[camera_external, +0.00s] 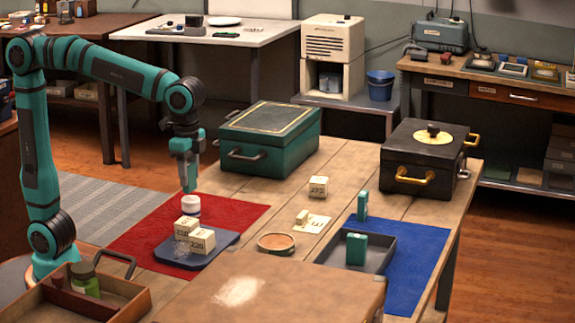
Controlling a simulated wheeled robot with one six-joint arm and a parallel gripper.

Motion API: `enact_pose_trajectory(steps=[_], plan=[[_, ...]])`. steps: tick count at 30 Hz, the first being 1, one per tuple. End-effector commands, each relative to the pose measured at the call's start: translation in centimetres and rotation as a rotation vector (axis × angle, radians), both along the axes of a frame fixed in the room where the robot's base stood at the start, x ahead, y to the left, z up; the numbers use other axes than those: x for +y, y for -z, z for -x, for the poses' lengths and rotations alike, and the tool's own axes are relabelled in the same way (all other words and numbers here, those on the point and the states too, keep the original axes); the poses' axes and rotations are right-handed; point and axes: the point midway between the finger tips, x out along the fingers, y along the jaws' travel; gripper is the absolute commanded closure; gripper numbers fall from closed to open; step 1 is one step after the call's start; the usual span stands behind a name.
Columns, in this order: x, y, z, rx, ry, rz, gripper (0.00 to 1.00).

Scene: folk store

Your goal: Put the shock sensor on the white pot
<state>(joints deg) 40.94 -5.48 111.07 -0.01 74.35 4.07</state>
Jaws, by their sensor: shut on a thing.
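My gripper (188,158) points down above the red mat and is shut on a narrow upright teal piece (189,178), which I take for the shock sensor. Its colour is close to my arm's, so the edge between them is hard to see. The small white pot (190,207) stands directly below, by the back of a blue-grey tray (170,252). The teal piece's lower end is at or just above the pot's top; I cannot tell whether they touch.
Cream blocks (201,240) sit on the tray beside the pot. A green case (268,138) stands behind to the right, and a black box (425,165) farther right. Two teal blocks (362,206) are around a dark tray (382,262) on the blue mat (418,245). A round dish (276,242) lies mid-table.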

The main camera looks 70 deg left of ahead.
Motion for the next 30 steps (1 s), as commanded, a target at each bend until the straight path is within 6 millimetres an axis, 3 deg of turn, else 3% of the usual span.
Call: enact_pose_trajectory(steps=[5, 16, 17, 19, 30], plan=[[0.0, 2.0, 0.0, 0.001, 0.0, -0.001, 0.82], [0.0, 2.3, 0.0, -0.001, 0.0, 0.001, 0.82], [0.0, 2.3, 0.0, -0.001, 0.0, 0.001, 0.53], [0.0, 2.3, 0.0, -0.001, 0.0, 0.001, 0.39], [0.0, 1.9, 0.0, -0.001, 0.0, 0.001, 0.37]])
